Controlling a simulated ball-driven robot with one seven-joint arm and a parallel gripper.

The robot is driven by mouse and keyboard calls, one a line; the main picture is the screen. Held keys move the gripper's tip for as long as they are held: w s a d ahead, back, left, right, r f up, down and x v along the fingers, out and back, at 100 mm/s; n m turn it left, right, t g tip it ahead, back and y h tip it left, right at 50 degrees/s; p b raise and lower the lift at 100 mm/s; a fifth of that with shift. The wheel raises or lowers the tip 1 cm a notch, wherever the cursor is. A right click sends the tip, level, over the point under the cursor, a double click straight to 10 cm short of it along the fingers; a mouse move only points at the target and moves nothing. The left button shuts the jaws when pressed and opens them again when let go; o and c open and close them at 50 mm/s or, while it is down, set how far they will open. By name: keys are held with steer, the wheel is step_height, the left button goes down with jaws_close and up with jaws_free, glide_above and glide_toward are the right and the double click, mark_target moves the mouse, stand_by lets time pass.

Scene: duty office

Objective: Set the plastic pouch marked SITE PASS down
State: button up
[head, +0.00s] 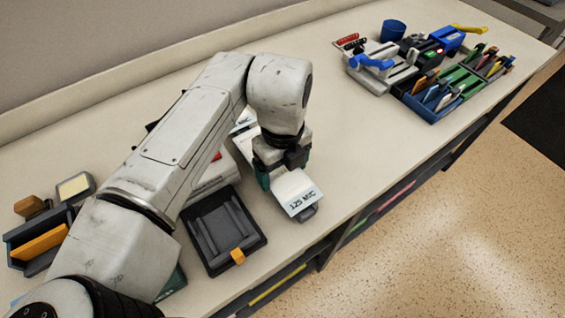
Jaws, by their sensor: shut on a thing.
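My gripper (284,166) is in the head view at the middle of the counter, pointing down. It is shut, but its wrist hides most of what is between the fingers. A white piece printed 125 MIC (297,190) shows right at the fingertips, with a dark grey thing (308,213) under its front edge. I cannot tell whether the white piece is held or lies below the fingers. No SITE PASS marking is readable, so I cannot make out the pouch for certain.
A black tray (256,241) with an orange tab lies left of the gripper. A dark bin (25,262) stands far left. A grey device with a blue handle (371,63) and a blue organiser (437,116) stand at right. The counter between is clear.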

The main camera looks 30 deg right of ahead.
steer(key=shift+f, duration=0.4)
steer(key=shift+f+b, duration=0.1)
steer(key=shift+b, duration=0.2)
steer(key=o, duration=0.8)
